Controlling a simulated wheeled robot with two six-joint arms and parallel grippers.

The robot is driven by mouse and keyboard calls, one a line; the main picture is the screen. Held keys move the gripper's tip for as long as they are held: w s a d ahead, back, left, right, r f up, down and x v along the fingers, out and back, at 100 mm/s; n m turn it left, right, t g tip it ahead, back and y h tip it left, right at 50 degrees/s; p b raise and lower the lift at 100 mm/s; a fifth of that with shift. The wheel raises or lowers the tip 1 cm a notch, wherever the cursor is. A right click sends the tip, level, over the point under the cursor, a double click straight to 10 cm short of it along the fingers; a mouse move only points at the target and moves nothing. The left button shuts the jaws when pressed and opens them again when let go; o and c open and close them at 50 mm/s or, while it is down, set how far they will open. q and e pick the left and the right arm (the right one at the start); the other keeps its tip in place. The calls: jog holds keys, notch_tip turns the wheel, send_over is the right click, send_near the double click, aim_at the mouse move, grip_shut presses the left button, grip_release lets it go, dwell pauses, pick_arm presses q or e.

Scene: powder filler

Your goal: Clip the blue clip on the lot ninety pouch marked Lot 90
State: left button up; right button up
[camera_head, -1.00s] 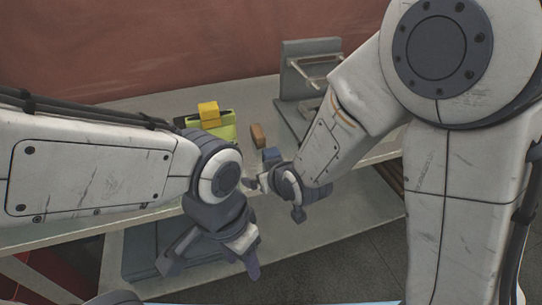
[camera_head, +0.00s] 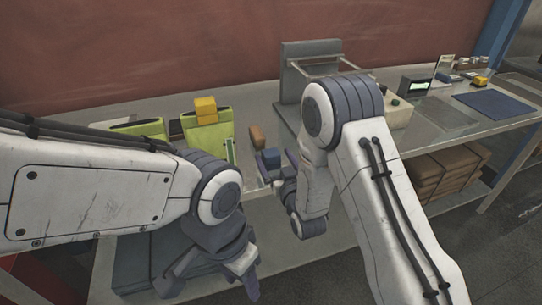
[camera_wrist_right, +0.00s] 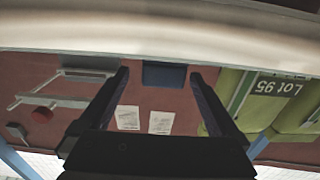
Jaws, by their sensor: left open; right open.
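The blue clip (camera_head: 271,160) lies on the table near its front edge. It also shows in the right wrist view (camera_wrist_right: 165,75), between the two fingertips. My right gripper (camera_head: 282,178) is open at the blue clip, its fingers apart and not closed on it. The right wrist view shows a pouch labelled Lot 95 (camera_wrist_right: 270,85), upside down. I read no Lot 90 label. My left gripper (camera_head: 245,268) is open, low before the table.
A brown block (camera_head: 256,135) lies just behind the blue clip. A grey stand with rails (camera_head: 310,60) stands behind my right arm. A device with a small display (camera_head: 414,86), a dark blue mat (camera_head: 493,104) and small items are at the right. Brown packages (camera_head: 440,175) sit on the lower shelf.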

aim_at(269, 149)
jog(key=p+x, duration=0.1)
jog(key=x, duration=0.4)
jog(key=shift+s+a+r+p, duration=0.1)
jog(key=shift+a+p, duration=0.1)
jog(key=shift+p, duration=0.15)
jog(key=shift+w+a, duration=0.1)
jog(key=shift+w, duration=0.2)
grip_shut()
jog(key=shift+r, duration=0.45)
jog(key=r, duration=0.3)
jog(key=shift+s+d+r+b, duration=0.15)
jog(key=shift+d+r+b, duration=0.1)
jog(key=shift+b, duration=0.15)
jog(key=s+d+r+b, duration=0.1)
jog(key=s+d+r, duration=0.5)
jog(key=d, duration=0.3)
jog(key=shift+s+r, duration=0.25)
jog(key=shift+s, duration=0.15)
